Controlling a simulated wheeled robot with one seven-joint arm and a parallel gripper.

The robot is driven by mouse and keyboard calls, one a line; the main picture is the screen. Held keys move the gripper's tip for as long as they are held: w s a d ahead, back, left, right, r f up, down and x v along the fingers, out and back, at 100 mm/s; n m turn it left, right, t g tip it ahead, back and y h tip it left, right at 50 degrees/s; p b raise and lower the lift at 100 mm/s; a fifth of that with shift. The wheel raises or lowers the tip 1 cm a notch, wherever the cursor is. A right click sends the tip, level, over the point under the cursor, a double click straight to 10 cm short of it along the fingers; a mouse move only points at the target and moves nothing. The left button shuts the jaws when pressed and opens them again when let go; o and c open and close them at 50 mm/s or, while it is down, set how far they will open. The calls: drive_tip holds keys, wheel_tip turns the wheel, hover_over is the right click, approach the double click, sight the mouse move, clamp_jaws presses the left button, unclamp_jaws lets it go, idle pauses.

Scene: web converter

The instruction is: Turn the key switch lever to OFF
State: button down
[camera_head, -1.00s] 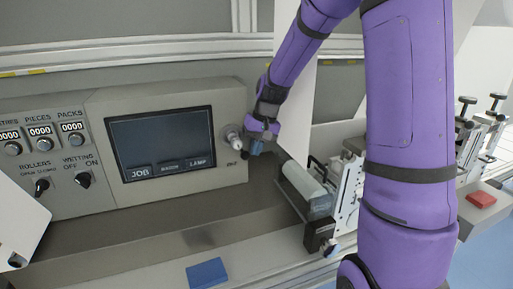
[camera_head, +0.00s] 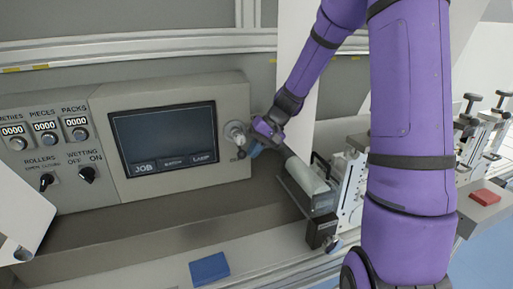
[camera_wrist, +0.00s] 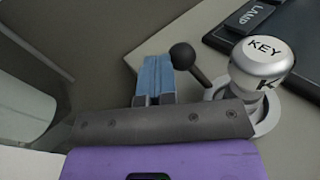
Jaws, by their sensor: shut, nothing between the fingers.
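The key switch (camera_head: 235,134) is a silver knob on the grey panel, right of the screen. In the wrist view its top reads KEY (camera_wrist: 263,58) and it sits in a round light collar. A dark lever with a black ball end (camera_wrist: 183,55) sticks out from the switch toward the upper left. My gripper (camera_head: 254,151) is just right of the switch in the head view. In the wrist view its blue fingers (camera_wrist: 153,78) are shut and empty, left of the ball and close beside it. I cannot tell whether they touch.
The screen (camera_head: 165,138) is left of the switch, with knobs and counters (camera_head: 45,140) farther left. A grey roller unit (camera_head: 308,183) stands just below and right of my gripper. A blue block (camera_head: 209,269) lies on the front ledge.

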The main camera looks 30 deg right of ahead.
drive_tip(key=shift+w+a+f, duration=0.1)
drive_tip(key=shift+a+f, duration=0.2)
drive_tip(key=shift+a, duration=0.1)
idle(0.4)
